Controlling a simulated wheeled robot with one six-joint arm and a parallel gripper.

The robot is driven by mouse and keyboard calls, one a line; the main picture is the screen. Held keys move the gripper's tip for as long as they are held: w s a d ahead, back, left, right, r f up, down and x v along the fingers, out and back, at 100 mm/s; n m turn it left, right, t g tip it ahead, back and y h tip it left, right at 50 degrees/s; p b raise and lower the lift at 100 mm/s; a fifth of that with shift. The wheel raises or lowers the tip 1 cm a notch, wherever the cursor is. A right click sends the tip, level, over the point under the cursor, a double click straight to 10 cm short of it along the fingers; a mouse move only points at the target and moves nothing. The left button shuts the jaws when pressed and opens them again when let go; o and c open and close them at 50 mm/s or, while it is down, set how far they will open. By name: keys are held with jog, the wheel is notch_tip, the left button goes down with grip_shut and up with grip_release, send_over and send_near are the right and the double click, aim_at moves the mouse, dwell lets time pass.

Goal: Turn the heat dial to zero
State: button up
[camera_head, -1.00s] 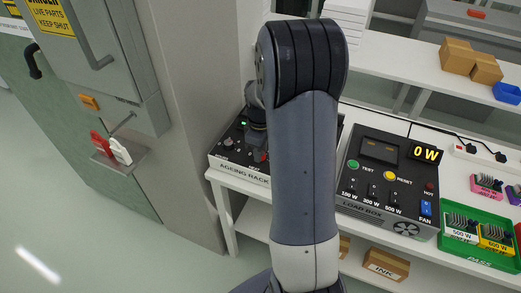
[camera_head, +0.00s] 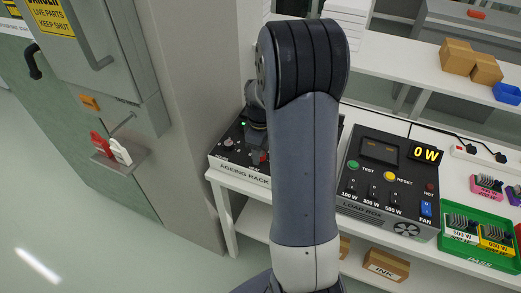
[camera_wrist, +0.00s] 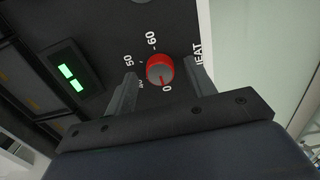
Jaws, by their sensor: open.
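The heat dial (camera_wrist: 160,69) is a round knob with a red skirt and a grey face on a dark panel. A mark on its face points down toward the printed 0. The numbers 50 and 60 and part of the word HEAT show around it. My gripper (camera_wrist: 160,85) is open, with one finger left of the dial and one right of it; I cannot tell whether either touches it. In the head view the ageing rack (camera_head: 240,172) stands on the white bench, and my arm hides much of it.
Two green lights (camera_wrist: 70,77) glow on the panel left of the dial. A green tray (camera_head: 480,262) holds modules at the far right. A grey cabinet (camera_head: 115,70) stands left.

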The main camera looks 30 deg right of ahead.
aim_at(261, 153)
notch_tip(261, 153, up, 10)
jog(key=shift+r, duration=0.25)
jog(key=shift+f, duration=0.15)
notch_tip(261, 153, down, 10)
jog(key=shift+f, duration=0.35)
dwell(0.4)
jog(key=shift+m, duration=0.3)
